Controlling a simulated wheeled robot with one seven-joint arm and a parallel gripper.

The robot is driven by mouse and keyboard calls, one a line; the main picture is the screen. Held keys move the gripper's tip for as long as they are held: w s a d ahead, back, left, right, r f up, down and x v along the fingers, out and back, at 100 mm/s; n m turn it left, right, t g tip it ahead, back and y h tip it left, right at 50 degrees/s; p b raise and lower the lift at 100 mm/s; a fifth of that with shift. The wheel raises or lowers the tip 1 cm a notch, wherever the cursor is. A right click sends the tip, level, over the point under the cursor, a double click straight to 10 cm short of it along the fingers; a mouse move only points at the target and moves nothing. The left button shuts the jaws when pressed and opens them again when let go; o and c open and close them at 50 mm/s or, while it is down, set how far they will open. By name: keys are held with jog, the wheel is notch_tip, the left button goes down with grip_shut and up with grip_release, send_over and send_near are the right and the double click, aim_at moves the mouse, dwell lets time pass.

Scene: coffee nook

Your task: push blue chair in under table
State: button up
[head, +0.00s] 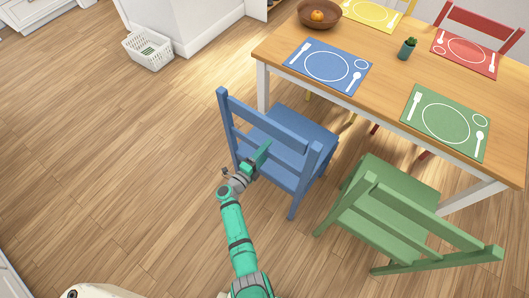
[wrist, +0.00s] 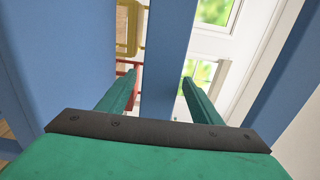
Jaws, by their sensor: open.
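The blue chair (head: 283,132) stands upright on the floor at the table's near side, its seat toward the table and its back toward me. Its seat shows almost wholly in front of the wooden table (head: 395,85), beside the blue placemat (head: 328,66). My gripper (head: 263,154) is open at the chair's back, below the top rail. In the wrist view my open gripper (wrist: 160,93) has a blue bar (wrist: 168,60) of the chair back showing between its fingers. I cannot tell whether they touch. Blue posts stand to either side there.
A green chair (head: 395,215) stands close to the right of the blue chair. A red chair (head: 485,30) is across the table. A white basket (head: 148,50) sits on the floor at upper left. The wooden floor to the left is clear.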

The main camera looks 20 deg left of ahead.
jog(key=shift+c, duration=0.3)
jog(key=shift+w, duration=0.1)
grip_shut()
jog(key=shift+a, duration=0.15)
jog(key=shift+w+r, duration=0.1)
